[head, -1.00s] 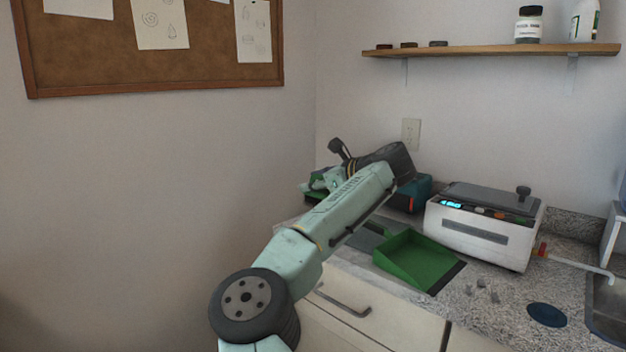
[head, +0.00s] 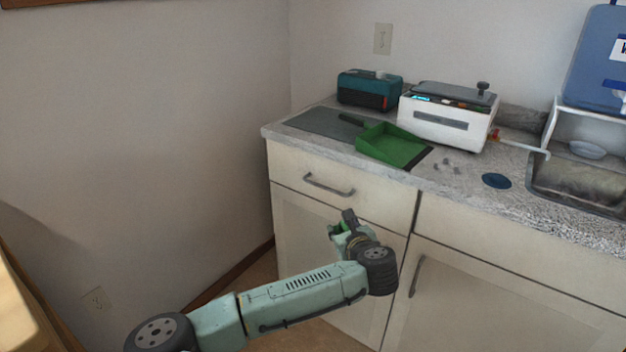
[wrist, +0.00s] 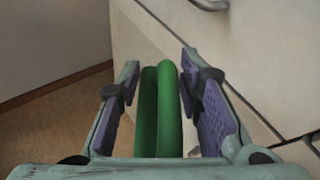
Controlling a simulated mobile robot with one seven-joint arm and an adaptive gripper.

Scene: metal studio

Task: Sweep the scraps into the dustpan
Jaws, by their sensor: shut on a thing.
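The green dustpan (head: 395,148) lies on the counter with its open side toward the right and its handle toward the back left. Several small grey scraps (head: 447,163) lie on the counter just right of the dustpan. My gripper (head: 341,228) is in front of the cabinet, below the counter top. It is shut on a green handle, which shows in the wrist view (wrist: 156,110) as two rounded green lengths between the purple finger pads. I cannot see any bristles, so what the handle belongs to is unclear.
A grey mat (head: 322,123) lies at the counter's left end. A teal box (head: 368,90) and a white machine (head: 445,120) stand behind. A dark blue disc (head: 496,181) lies right of the scraps, near the sink (head: 580,185). A drawer handle (head: 328,184) sticks out near my gripper.

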